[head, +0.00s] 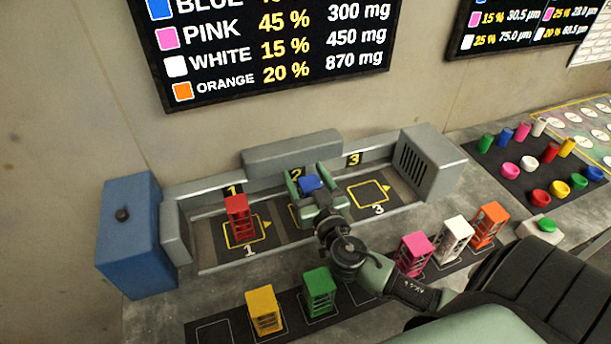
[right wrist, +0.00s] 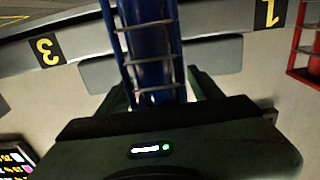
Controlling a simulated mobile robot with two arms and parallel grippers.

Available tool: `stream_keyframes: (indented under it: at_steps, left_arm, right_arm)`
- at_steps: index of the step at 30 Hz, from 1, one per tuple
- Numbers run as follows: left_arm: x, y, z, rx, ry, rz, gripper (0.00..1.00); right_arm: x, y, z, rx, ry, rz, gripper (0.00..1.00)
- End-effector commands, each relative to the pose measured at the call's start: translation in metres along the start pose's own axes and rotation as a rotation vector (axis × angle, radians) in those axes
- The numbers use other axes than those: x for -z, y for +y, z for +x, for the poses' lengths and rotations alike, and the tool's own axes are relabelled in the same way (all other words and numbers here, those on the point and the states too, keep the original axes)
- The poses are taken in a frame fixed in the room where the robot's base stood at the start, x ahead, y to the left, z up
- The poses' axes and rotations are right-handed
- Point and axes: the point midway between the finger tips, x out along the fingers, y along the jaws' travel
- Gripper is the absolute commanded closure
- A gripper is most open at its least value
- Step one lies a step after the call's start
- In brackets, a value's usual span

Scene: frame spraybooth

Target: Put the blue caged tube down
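The blue caged tube (head: 311,183) is between the fingers of my right gripper (head: 312,187), at the middle slot marked 2. Its blue body and wire bars also show upright and close in the right wrist view (right wrist: 153,50). The green fingers lie along both sides of the cage, and the gripper looks shut on it. The gripper and wrist hide the tube's lower part, so I cannot tell whether its base touches the slot floor. My left gripper is not in view.
A red caged tube (head: 238,215) stands in slot 1; slot 3 (head: 369,194) is empty. Yellow (head: 264,311), green (head: 319,293), pink (head: 414,254), white (head: 453,241) and orange (head: 487,226) caged tubes stand in front. A blue box (head: 137,240) and a grey vented box (head: 428,163) flank the slots.

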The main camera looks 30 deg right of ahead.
Motion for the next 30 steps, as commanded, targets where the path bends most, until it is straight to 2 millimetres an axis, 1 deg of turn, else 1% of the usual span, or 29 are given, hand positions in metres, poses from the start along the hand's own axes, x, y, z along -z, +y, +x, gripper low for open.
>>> stream_keyframes:
  at_steps: [4, 6, 7, 10, 15, 18, 21, 24, 30]
  left_arm:
    - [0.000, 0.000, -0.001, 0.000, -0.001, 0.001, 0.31]
    - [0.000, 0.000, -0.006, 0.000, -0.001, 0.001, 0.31]
    - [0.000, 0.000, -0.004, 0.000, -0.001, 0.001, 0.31]
    - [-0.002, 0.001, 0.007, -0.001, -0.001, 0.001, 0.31]
    - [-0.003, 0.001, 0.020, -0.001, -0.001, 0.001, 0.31]
    - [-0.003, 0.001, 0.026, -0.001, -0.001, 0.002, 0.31]
    - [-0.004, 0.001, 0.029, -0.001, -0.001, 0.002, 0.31]
    - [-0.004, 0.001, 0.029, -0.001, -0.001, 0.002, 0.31]
    - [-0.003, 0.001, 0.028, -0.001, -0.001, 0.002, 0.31]
  right_arm:
    - [0.001, 0.000, 0.000, 0.000, 0.000, -0.001, 0.35]
    - [0.005, 0.000, 0.000, 0.001, 0.000, -0.002, 0.35]
    - [0.003, 0.000, -0.002, 0.001, -0.001, -0.001, 0.35]
    - [-0.003, -0.001, -0.019, 0.001, -0.004, 0.001, 0.35]
    - [-0.003, 0.000, -0.049, 0.001, -0.003, 0.002, 0.35]
    - [-0.002, 0.000, -0.063, 0.000, -0.002, 0.002, 0.35]
    - [0.000, 0.000, -0.071, 0.001, 0.000, 0.000, 0.35]
    - [0.002, 0.000, -0.075, 0.000, 0.002, 0.000, 0.35]
    - [0.003, 0.000, -0.075, 0.000, 0.002, 0.000, 0.35]
